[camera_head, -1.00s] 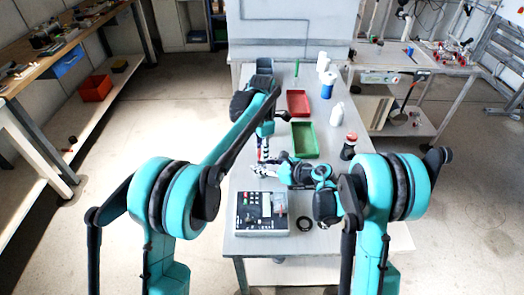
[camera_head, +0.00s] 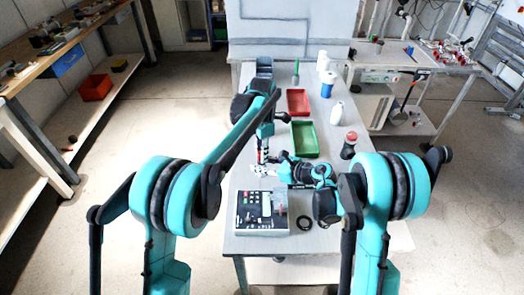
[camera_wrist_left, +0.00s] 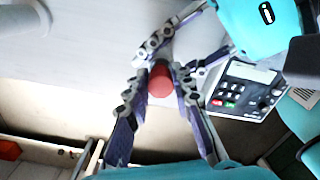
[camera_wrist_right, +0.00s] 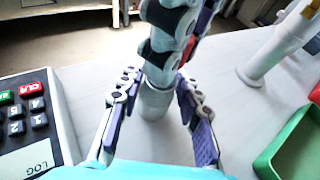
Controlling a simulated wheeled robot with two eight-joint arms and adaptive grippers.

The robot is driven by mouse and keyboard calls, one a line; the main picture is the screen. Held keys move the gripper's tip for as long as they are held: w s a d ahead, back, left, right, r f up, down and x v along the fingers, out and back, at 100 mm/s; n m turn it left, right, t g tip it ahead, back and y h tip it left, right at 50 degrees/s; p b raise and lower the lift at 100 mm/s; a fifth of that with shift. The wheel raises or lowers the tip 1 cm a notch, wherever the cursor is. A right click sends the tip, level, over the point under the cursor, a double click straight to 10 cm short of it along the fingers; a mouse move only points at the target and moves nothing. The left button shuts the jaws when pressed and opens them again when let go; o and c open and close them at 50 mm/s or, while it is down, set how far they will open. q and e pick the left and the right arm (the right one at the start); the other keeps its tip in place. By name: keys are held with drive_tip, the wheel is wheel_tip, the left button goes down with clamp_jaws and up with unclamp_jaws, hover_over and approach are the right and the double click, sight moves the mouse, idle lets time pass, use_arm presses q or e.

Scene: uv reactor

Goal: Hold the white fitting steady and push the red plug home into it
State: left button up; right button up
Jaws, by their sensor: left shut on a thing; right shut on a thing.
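The red plug (camera_wrist_left: 160,82) shows end-on in the left wrist view, between the fingers of my left gripper (camera_wrist_left: 160,66), which is shut on it. The white fitting (camera_wrist_right: 154,101) stands roughly upright in the right wrist view, between the fingers of my right gripper (camera_wrist_right: 153,88), which is shut on it. My left gripper comes down from above, directly over the fitting. In the head view my left gripper (camera_head: 262,156) and right gripper (camera_head: 262,170) meet over the table. The fingers hide where plug and fitting meet, so I cannot tell how deep the plug sits.
A control box with keys (camera_head: 262,226) and a black ring (camera_head: 304,222) lie at the table's near end. Green (camera_head: 305,152) and red (camera_head: 298,114) trays lie farther back.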

use_arm(q)
drive_tip(key=shift+f, duration=0.85)
drive_tip(key=o, duration=0.8)
drive_tip(key=shift+r, duration=0.1)
wheel_tip(320, 180, up, 12)
drive_tip(key=shift+f, duration=0.15)
